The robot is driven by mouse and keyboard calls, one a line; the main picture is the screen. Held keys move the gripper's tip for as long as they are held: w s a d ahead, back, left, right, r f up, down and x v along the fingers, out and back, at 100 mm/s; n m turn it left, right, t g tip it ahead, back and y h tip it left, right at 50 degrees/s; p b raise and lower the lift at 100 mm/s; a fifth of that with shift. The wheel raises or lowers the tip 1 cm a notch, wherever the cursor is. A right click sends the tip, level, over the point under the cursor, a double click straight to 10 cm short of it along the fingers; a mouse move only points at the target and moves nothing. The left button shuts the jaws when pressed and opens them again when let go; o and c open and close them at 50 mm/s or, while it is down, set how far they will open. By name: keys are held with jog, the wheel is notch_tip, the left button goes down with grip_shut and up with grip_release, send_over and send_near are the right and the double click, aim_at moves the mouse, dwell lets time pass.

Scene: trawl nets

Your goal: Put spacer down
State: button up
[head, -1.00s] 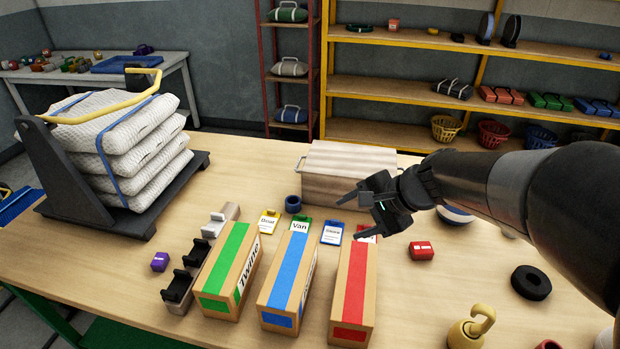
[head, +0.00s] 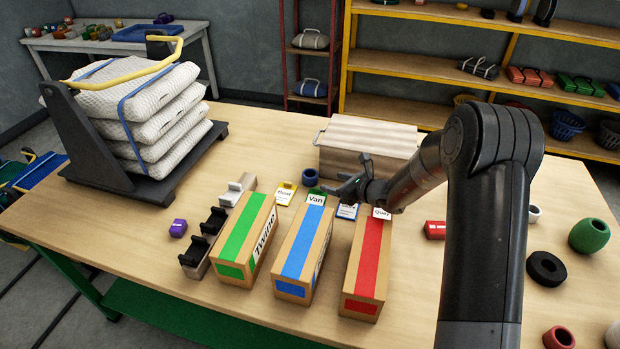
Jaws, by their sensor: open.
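A small dark blue ring (head: 311,177) stands on the table, just behind the white card marked Van (head: 316,199). It may be the spacer; no label tells. My gripper (head: 345,186) is open, with nothing visible between its fingers. It is just right of the blue ring, in front of the pale wooden box, and looks apart from the ring. A thick black ring (head: 547,268) lies flat on the right side of the table, and a red-brown ring (head: 558,338) is at the bottom edge.
Three long cartons with green (head: 245,235), blue (head: 304,245) and red (head: 368,265) stripes stand in front of my gripper. The wooden box (head: 366,148) is behind it. Stacked white sacks (head: 150,110) are at left. My arm hides part of the right side.

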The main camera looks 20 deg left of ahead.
aim_at(306, 172)
jog(key=shift+w+a+f, duration=0.15)
jog(key=shift+w+f, duration=0.05)
jog(key=shift+f, duration=0.2)
jog(key=x, duration=0.4)
jog(key=shift+w+a+f, duration=0.1)
jog(key=shift+w+a, duration=0.1)
jog(key=shift+a, duration=0.1)
jog(key=x, duration=0.5)
jog(key=shift+w+a+r, duration=0.25)
jog(key=shift+w+a, duration=0.05)
jog(key=shift+w, duration=0.2)
jog(key=c, duration=0.8)
jog(key=shift+r, duration=0.15)
jog(key=shift+c, duration=0.2)
